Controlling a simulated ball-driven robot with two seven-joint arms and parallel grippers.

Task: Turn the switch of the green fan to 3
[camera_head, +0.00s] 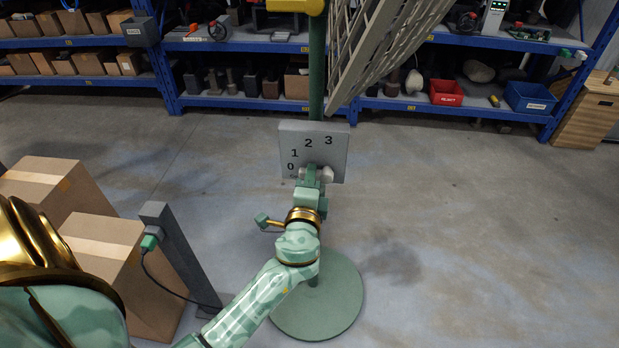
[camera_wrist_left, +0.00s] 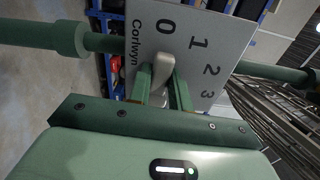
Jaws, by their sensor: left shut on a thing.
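The green fan stands upright in the head view, with a round green base (camera_head: 340,305), a green pole (camera_head: 316,85) and a grey cage (camera_head: 375,45) at the upper right. A grey switch panel (camera_head: 338,155) on its pole bears the numbers 0, 1, 2 and 3. My left gripper (camera_head: 311,172) is at the lower part of this panel. In the left wrist view, its two fingers (camera_wrist_left: 163,88) are shut on the light grey switch knob (camera_wrist_left: 162,68). The knob's visible end points toward 0. My right gripper is out of view.
Cardboard boxes (camera_head: 100,255) and a dark grey post (camera_head: 180,255) with a black cable stand at the left. Blue shelves (camera_head: 240,103) with bins and tools line the back. The floor to the right of the fan is clear.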

